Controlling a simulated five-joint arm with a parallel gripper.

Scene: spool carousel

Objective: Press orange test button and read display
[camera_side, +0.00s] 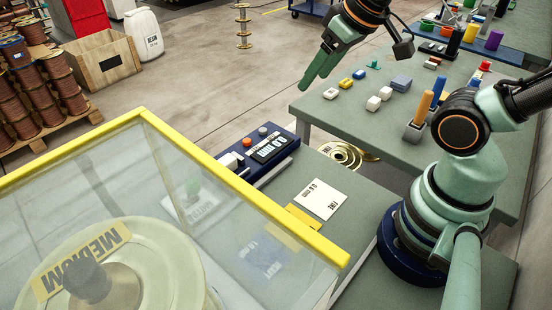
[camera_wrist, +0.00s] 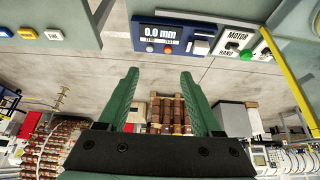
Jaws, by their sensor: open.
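The dark blue gauge unit (camera_side: 259,160) stands on the bench, with a display (camera_side: 271,149) and two small round buttons. The orange button (camera_side: 247,142) sits beside a grey button (camera_side: 262,131). In the wrist view the display (camera_wrist: 168,33) reads 0.0 mm, with the orange button (camera_wrist: 168,49) below it near a label that seems to say TEST. My gripper (camera_side: 310,83) is open and empty, in the air above and to the right of the gauge. In the wrist view its fingers (camera_wrist: 160,74) are spread apart, and neither touches the buttons.
A clear guard with a yellow frame (camera_side: 240,208) covers a spool marked MEDIUM (camera_side: 130,275). A white FINE card (camera_side: 320,199) lies on the bench. The wrist view shows a MOTOR panel (camera_wrist: 240,33) right of the gauge. A table (camera_side: 345,125) holds several coloured parts.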

